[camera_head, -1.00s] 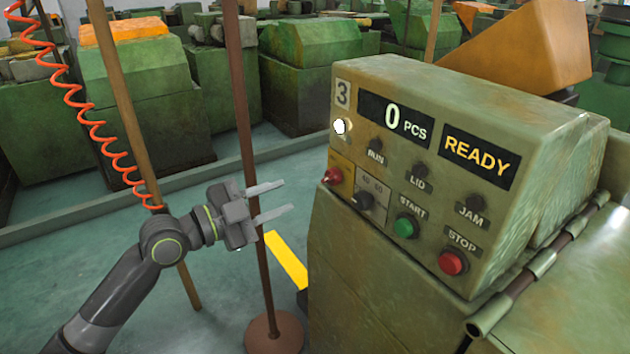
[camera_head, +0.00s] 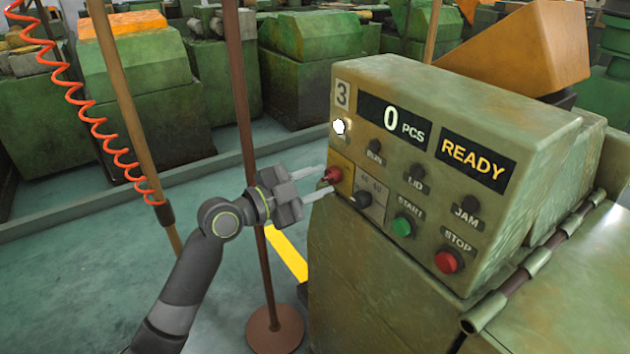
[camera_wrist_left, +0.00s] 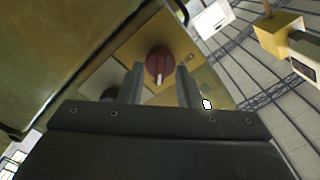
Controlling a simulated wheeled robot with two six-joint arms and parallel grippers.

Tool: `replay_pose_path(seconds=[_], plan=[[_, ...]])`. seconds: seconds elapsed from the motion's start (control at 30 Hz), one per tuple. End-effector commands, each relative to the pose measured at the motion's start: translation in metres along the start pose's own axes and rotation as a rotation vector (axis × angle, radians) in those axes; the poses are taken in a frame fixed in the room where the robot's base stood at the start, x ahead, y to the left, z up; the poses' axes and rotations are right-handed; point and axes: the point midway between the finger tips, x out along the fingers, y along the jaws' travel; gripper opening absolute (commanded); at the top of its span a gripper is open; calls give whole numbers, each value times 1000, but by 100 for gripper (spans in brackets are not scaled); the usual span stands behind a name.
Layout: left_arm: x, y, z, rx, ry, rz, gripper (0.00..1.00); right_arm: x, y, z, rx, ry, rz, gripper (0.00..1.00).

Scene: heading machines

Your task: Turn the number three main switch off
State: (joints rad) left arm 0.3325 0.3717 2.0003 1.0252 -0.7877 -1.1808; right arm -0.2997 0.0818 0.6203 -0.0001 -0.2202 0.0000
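The number three machine's control box (camera_head: 425,95) carries a "3" plate, a display reading "0 PCS" and a "READY" panel. Its main switch is a red knob (camera_head: 333,174) on a yellow plate at the box's left edge. In the left wrist view the red knob (camera_wrist_left: 158,62) has a pale line pointing toward the gripper. My left gripper (camera_head: 319,182) is open, with its fingertips on either side of the knob in the head view. In the left wrist view the fingers (camera_wrist_left: 159,80) are apart and the knob lies between and just beyond their tips. Contact cannot be told. My right gripper is not in view.
A black selector knob (camera_head: 360,199) sits close by the red knob. A green START button (camera_head: 403,226) and red STOP button (camera_head: 449,261) are lower right. A lit white lamp (camera_head: 339,127) is above. A brown post (camera_head: 243,120) stands by my left arm.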

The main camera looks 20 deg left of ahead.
Motion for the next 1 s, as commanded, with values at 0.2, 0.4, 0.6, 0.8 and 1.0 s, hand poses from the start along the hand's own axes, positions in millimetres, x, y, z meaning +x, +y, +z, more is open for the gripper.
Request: replay_pose_path(seconds=[0.2, 0.4, 0.6, 0.8, 1.0], plan=[[0, 0, 0, 0, 0, 0, 18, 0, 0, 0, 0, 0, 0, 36], [0, 0, 0, 0, 0, 0, 0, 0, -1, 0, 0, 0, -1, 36], [0, 0, 0, -6, 0, 0, 0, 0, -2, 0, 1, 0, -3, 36], [0, 0, 0, -58, 0, 0, 0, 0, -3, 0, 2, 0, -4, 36], [0, 0, 0, -184, 0, 0, 0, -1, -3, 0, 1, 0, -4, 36]])
